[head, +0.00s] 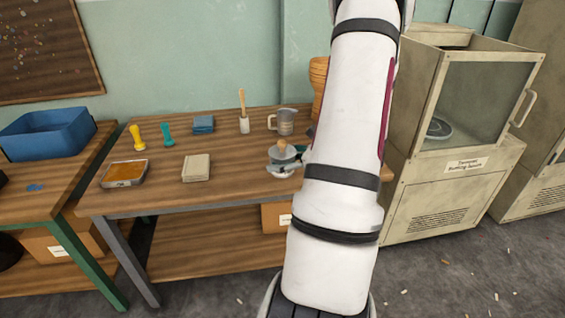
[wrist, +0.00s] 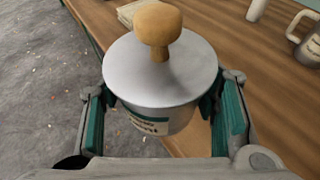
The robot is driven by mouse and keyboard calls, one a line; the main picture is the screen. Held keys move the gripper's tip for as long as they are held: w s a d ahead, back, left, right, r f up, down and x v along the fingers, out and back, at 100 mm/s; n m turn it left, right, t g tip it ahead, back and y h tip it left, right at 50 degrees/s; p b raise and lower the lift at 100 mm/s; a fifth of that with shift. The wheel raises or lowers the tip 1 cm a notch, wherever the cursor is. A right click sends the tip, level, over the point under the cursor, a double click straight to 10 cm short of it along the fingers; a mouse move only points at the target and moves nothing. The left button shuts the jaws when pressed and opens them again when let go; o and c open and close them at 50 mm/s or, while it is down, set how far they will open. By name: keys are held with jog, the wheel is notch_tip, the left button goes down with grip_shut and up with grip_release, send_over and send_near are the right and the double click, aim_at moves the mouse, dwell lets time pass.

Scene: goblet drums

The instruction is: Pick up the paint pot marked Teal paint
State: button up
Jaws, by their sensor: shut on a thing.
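A grey-white pot with a flat lid and a round wooden knob sits between the fingers of my gripper (wrist: 165,115) in the wrist view. The pot (wrist: 160,76) has a pale label with a dark green edge, whose small text I cannot read. The fingers with green pads press on its left and right sides, so my gripper is shut on it. In the head view the pot (head: 283,152) is at the right front edge of the wooden table, partly hidden by my gripper and arm. I cannot tell whether its base touches the table.
The table (head: 230,150) also holds a metal jug (head: 286,122), a brush in a cup (head: 243,122), a blue cloth stack (head: 204,124), a beige block (head: 196,168), a tray (head: 124,173), and yellow (head: 137,138) and teal (head: 167,135) stamp-like tools. A cabinet (head: 455,150) stands right.

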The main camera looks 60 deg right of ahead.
jog(key=shift+r+p, duration=3.55)
jog(key=shift+r, duration=1.6)
jog(key=shift+w+a, duration=0.3)
jog(key=shift+w, duration=0.05)
jog(key=w+a+n+g+y, duration=0.1)
jog(key=w+a+n+y, duration=0.15)
jog(key=w+a, duration=0.45)
jog(key=w+a+n+g+y, duration=0.1)
jog(key=w+a+n+y, duration=0.2)
jog(key=a, duration=0.7)
jog(key=w+a+f+n+g+y, duration=0.1)
jog(key=a+n+g+y, duration=0.1)
jog(key=a, duration=0.8)
jog(key=w+a+n+g+y, duration=0.2)
jog(key=a+n+y, duration=0.1)
jog(key=a, duration=0.8)
notch_tip(320, 180, up, 8)
jog(key=p, duration=1.5)
jog(key=shift+d+m+t+h, duration=0.3)
jog(key=shift+m+h, duration=0.05)
